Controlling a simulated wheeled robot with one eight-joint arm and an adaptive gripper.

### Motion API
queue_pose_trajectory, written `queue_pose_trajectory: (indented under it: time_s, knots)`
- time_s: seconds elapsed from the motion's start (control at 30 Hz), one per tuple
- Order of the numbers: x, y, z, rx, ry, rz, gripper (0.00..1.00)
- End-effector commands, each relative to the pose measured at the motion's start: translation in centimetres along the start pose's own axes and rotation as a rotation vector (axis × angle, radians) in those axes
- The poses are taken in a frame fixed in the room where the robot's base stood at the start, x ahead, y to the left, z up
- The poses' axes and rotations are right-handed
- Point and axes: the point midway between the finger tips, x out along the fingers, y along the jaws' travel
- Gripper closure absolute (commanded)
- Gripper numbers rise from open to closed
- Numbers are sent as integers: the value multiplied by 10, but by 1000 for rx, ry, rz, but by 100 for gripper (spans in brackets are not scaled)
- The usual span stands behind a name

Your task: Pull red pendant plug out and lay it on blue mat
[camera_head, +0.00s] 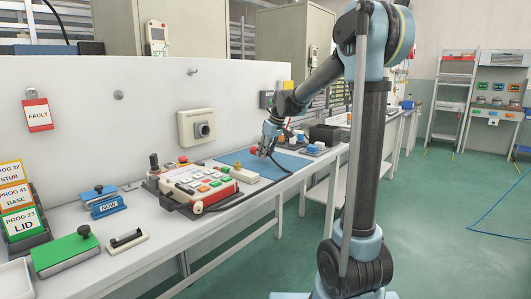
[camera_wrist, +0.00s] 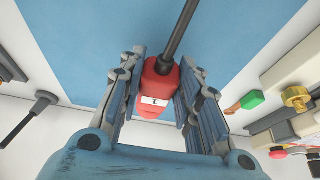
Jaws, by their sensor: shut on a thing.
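My gripper (camera_wrist: 160,80) is shut on the red pendant plug (camera_wrist: 158,88), which sits between the two fingers with its black cable (camera_wrist: 182,30) running up out of frame. The blue mat (camera_wrist: 90,45) lies behind the plug in the wrist view. Whether the plug touches the mat I cannot tell.
The red and white pendant (camera_head: 198,184) lies on the white bench, left of the mat. Near it are a blue block (camera_head: 101,202), a green-topped block (camera_head: 66,251) and a black handle (camera_head: 126,239). A black box (camera_head: 324,135) stands beyond the mat. A white panel (camera_head: 110,130) rises behind the bench.

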Motion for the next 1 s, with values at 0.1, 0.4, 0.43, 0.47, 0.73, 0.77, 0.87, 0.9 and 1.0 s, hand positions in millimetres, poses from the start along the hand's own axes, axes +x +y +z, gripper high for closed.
queue_pose_trajectory:
  time_s: [0.1,0.4,0.43,0.47,0.73,0.77,0.87,0.9,1.0]
  knots:
    - [0,0,0,0,0,0,100]
    - [2,0,1,0,0,0,100]
    - [2,0,1,0,0,0,100]
    - [3,0,1,0,0,0,100]
    - [7,0,2,0,0,0,100]
    - [7,0,3,0,0,0,100]
    - [9,0,3,0,0,0,100]
    - [9,0,4,0,0,0,100]
    - [11,0,4,0,0,0,100]
